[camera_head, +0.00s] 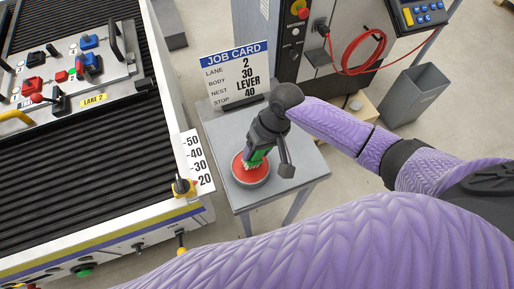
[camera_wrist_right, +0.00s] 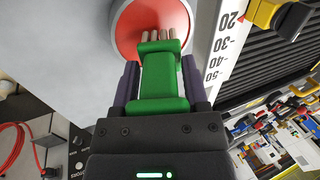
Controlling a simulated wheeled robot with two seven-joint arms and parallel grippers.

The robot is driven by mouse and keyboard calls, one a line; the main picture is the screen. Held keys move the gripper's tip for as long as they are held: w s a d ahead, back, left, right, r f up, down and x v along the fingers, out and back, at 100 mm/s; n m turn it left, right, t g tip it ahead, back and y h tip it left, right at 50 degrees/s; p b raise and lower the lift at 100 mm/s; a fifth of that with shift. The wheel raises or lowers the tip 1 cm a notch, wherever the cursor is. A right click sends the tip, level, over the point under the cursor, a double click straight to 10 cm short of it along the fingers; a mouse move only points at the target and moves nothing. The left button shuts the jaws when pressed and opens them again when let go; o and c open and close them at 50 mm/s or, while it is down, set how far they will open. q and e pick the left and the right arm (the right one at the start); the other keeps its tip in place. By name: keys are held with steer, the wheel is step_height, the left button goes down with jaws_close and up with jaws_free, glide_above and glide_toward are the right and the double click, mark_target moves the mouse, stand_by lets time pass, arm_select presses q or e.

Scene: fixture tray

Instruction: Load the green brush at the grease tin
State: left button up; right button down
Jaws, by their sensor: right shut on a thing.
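My right gripper (camera_head: 262,150) is shut on the green brush (camera_head: 257,156) above the small grey table. The green brush also shows in the right wrist view (camera_wrist_right: 162,80), between the two fingers, with its pale bristles pointing at the red grease in the tin. The grease tin (camera_head: 250,171), a round tin with a red top, stands on the table; it fills the top of the right wrist view (camera_wrist_right: 132,30). The bristles are over the red surface; I cannot tell whether they touch it. My left gripper is not in view.
The job card (camera_head: 235,75) stands at the back of the small table (camera_head: 300,165). A conveyor (camera_head: 80,170) with a fixture tray (camera_head: 115,75) is to the left, with a number scale (camera_head: 197,160) on its edge. A grey bin (camera_head: 413,95) stands at the upper right.

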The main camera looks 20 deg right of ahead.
steer(key=shift+f, duration=0.1)
steer(key=shift+f, duration=0.15)
steer(key=shift+f, duration=0.1)
stand_by(0.3)
steer(key=shift+f, duration=0.15)
stand_by(0.9)
stand_by(0.3)
steer(key=shift+f, duration=0.1)
stand_by(0.3)
